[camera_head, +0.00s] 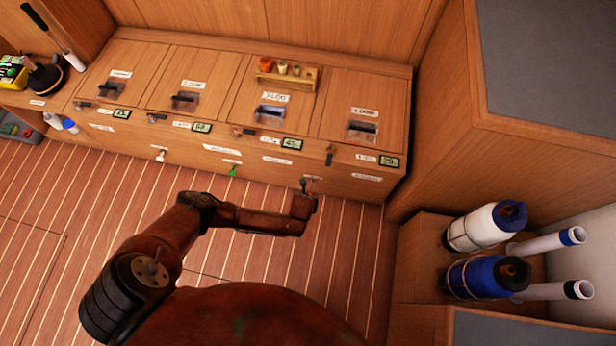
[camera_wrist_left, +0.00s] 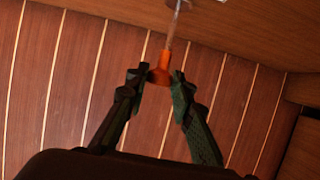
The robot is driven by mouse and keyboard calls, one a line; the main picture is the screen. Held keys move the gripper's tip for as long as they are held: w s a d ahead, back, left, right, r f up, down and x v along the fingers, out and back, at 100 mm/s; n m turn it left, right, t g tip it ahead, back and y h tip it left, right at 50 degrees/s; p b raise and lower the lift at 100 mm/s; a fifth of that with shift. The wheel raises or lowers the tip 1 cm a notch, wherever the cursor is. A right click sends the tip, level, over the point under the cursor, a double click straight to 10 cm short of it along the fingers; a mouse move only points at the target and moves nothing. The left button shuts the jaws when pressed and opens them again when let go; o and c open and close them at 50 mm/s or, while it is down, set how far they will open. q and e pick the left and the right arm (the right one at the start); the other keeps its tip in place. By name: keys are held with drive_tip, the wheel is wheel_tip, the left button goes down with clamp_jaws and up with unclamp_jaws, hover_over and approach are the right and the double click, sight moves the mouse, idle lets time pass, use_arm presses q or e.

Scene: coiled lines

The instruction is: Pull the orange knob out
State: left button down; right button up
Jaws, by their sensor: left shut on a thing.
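The orange knob (camera_wrist_left: 164,64) sits at the end of a thin pale rod (camera_wrist_left: 174,25) that runs to the wooden cabinet front at the top of the left wrist view. My left gripper (camera_wrist_left: 159,78) has its two fingertips closed on either side of the knob's lower end. In the head view my left gripper (camera_head: 305,188) is at the low front of the cabinet (camera_head: 250,160), below the right-hand compartments. The knob cannot be made out there behind the gripper. My right gripper is not in view.
A white knob (camera_head: 160,156) and a green knob (camera_head: 233,170) are on the same cabinet front, to the left. A small rack (camera_head: 287,78) stands on top. The plank floor in front is clear.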

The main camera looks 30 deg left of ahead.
use_arm(q)
drive_tip(key=c, duration=1.7)
unclamp_jaws()
drive_tip(key=v, duration=1.2)
drive_tip(key=shift+s, duration=0.1)
